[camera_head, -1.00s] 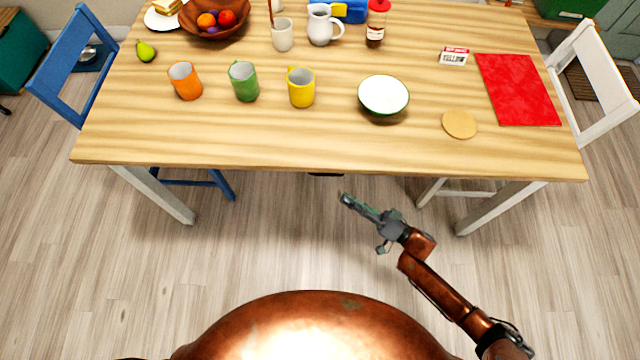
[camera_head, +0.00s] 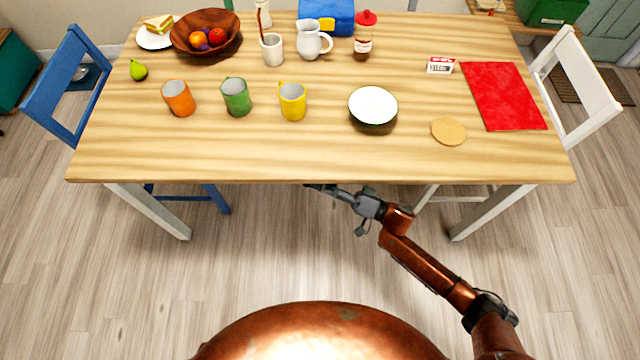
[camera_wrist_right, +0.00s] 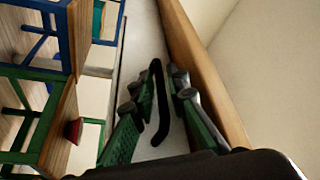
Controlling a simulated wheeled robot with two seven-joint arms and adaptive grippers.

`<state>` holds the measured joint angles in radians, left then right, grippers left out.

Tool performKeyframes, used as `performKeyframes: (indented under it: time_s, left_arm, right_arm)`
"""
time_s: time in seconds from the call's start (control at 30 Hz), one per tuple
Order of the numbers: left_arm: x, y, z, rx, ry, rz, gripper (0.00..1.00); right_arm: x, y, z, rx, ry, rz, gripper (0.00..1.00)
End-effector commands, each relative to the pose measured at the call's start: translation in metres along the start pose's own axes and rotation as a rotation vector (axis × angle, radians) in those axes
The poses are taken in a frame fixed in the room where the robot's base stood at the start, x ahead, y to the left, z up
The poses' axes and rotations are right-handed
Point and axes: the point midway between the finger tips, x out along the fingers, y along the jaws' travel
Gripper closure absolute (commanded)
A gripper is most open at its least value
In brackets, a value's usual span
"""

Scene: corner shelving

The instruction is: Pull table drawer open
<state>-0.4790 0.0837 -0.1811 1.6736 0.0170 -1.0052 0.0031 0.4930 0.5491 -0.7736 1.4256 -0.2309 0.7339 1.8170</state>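The wooden table (camera_head: 320,160) spans the head view; its drawer front is hidden there beneath the tabletop's front edge. In the right wrist view the white drawer front (camera_wrist_right: 147,40) runs beside the wooden tabletop edge, with a black bar handle (camera_wrist_right: 158,100) on it. My right gripper (camera_head: 318,187) is at the table's front edge, its fingertips partly under the edge. In the right wrist view its green-grey fingers are apart, one on each side of the handle. A gap shows between fingers and handle; contact cannot be told. My left gripper is not in view.
Orange (camera_head: 179,98), green (camera_head: 236,97) and yellow (camera_head: 292,101) mugs, a bowl (camera_head: 373,106) and a round coaster (camera_head: 448,131) stand on the tabletop. A blue chair (camera_head: 62,90) is left and a white chair (camera_head: 575,90) right. The floor before the table is clear.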

Motion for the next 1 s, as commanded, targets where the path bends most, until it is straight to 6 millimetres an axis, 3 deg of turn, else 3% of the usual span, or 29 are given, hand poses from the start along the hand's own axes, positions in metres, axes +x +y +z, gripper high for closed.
performKeyframes:
  time_s: [0.17, 0.4, 1.0]
  left_arm:
    - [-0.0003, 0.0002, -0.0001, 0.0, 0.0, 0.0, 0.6]
    - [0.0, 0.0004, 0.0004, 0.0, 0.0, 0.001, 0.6]
    - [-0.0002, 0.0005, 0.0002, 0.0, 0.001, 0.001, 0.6]
  right_arm:
    - [0.0, -0.0003, -0.0004, -0.001, 0.0, 0.0, 0.86]
    - [-0.0002, -0.0002, -0.0003, -0.001, 0.0, 0.0, 1.0]
    - [-0.0007, 0.0, 0.0001, -0.001, 0.0, 0.001, 1.0]
